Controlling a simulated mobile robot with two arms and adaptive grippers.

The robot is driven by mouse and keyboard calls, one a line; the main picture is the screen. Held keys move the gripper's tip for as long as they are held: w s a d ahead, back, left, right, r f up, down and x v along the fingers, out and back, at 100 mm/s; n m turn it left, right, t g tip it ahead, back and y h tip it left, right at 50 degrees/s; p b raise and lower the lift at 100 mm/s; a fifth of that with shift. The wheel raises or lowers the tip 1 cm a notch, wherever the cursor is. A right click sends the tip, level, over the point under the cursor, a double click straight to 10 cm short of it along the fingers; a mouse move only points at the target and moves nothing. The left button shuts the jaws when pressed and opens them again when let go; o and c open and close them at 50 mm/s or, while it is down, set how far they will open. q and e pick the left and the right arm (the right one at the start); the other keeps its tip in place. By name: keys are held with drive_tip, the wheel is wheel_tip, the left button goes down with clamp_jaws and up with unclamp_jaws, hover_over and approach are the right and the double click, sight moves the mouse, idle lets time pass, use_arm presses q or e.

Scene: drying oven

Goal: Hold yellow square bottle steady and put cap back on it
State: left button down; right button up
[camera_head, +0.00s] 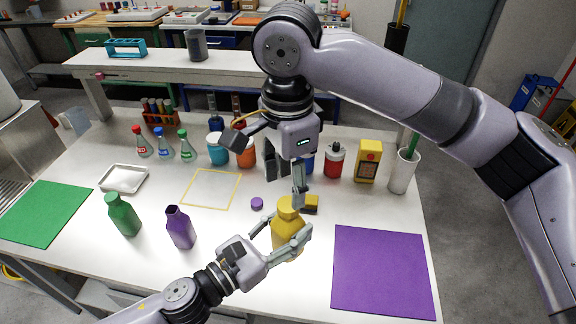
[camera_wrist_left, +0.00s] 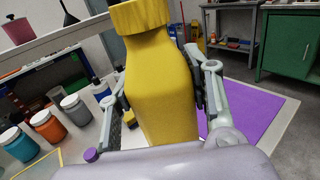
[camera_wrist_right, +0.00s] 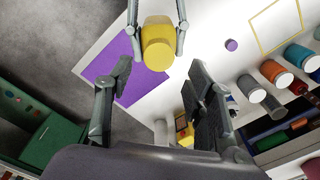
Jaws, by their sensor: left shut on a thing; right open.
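The yellow square bottle (camera_head: 287,232) is upright at the table's front, and its body also shows large in the left wrist view (camera_wrist_left: 160,85). A yellow cap (camera_head: 289,205) sits on its neck; the right wrist view shows the cap from above (camera_wrist_right: 158,46). Whether it is fully seated I cannot tell. My left gripper (camera_head: 284,230) is shut on the bottle's body, one finger on each side. My right gripper (camera_head: 284,182) is open and empty, pointing down above and slightly behind the cap, apart from it. Its two fingers frame the right wrist view (camera_wrist_right: 160,75).
A loose purple cap (camera_head: 257,204) lies behind the bottle. A purple bottle (camera_head: 180,228) and green bottle (camera_head: 123,215) stand to the left. A purple mat (camera_head: 383,272) lies to the right. Several jars and a yellow box (camera_head: 368,161) stand behind.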

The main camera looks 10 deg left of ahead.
drive_tip(key=n, duration=0.7)
drive_tip(key=shift+r+n, duration=0.2)
drive_tip(key=shift+n, duration=0.1)
drive_tip(key=n, duration=0.7)
drive_tip(key=shift+r, duration=0.25)
drive_tip(key=n, duration=0.4)
drive_tip(key=shift+r, duration=0.1)
drive_tip(key=n, duration=0.3)
drive_tip(key=shift+r+n, duration=0.1)
drive_tip(key=shift+n, duration=0.2)
drive_tip(key=n, duration=0.7)
drive_tip(key=shift+r, duration=0.2)
drive_tip(key=n, duration=0.5)
drive_tip(key=shift+r+n, duration=0.15)
drive_tip(key=shift+n, duration=0.15)
drive_tip(key=n, duration=0.5)
drive_tip(key=shift+w+r, duration=0.1)
drive_tip(key=shift+r, duration=0.1)
drive_tip(key=n, duration=0.5)
drive_tip(key=shift+r+n, duration=0.15)
drive_tip(key=shift+n, duration=0.25)
drive_tip(key=n, duration=0.5)
drive_tip(key=shift+r+n, duration=0.15)
drive_tip(key=shift+n, duration=0.25)
